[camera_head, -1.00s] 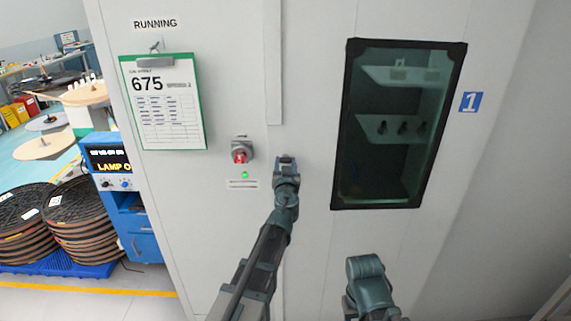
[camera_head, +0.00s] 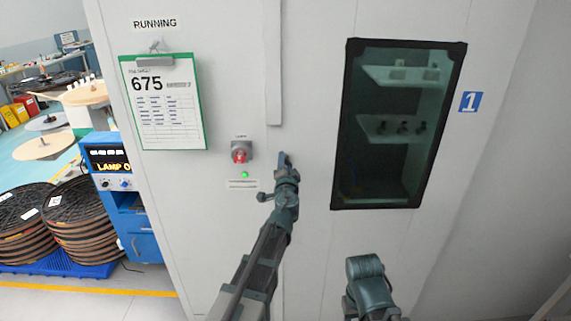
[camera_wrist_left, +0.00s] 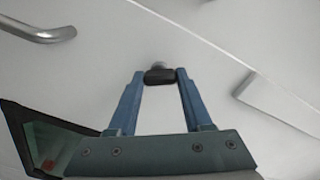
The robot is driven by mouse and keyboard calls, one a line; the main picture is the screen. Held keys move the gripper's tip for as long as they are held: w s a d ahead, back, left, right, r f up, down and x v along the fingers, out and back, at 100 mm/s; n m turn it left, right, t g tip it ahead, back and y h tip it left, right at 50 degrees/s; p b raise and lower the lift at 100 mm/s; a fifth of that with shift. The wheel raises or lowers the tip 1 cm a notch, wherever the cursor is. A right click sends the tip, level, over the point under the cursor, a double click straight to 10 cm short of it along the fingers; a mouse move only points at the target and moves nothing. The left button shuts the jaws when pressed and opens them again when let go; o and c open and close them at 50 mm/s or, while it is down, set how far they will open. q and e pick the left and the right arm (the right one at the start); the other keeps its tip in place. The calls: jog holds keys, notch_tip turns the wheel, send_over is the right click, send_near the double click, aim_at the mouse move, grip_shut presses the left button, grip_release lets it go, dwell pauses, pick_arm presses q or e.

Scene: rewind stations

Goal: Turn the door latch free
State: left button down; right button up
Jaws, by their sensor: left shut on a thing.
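The door latch shows in the left wrist view as a small dark piece (camera_wrist_left: 159,77) with a rounded metal end, against the pale door. My left gripper (camera_wrist_left: 160,76) is shut on it, with one blue finger on each side. In the head view my left gripper (camera_head: 284,158) is at the pale cabinet front, beside the vertical seam and left of the dark window. There the gripper hides the latch.
A red switch (camera_head: 240,153) and a green lamp (camera_head: 245,175) are just left of my left gripper. A clipboard (camera_head: 165,100) hangs further left. The dark-framed window (camera_head: 338,130) is to the right. A metal bar handle (camera_wrist_left: 40,32) shows in the left wrist view.

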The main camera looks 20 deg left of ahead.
pick_arm(q)
jog(key=m, duration=0.5)
jog(key=shift+f+m, duration=0.1)
jog(key=shift+m, duration=0.6)
jog(key=shift+c, duration=1.6)
grip_release()
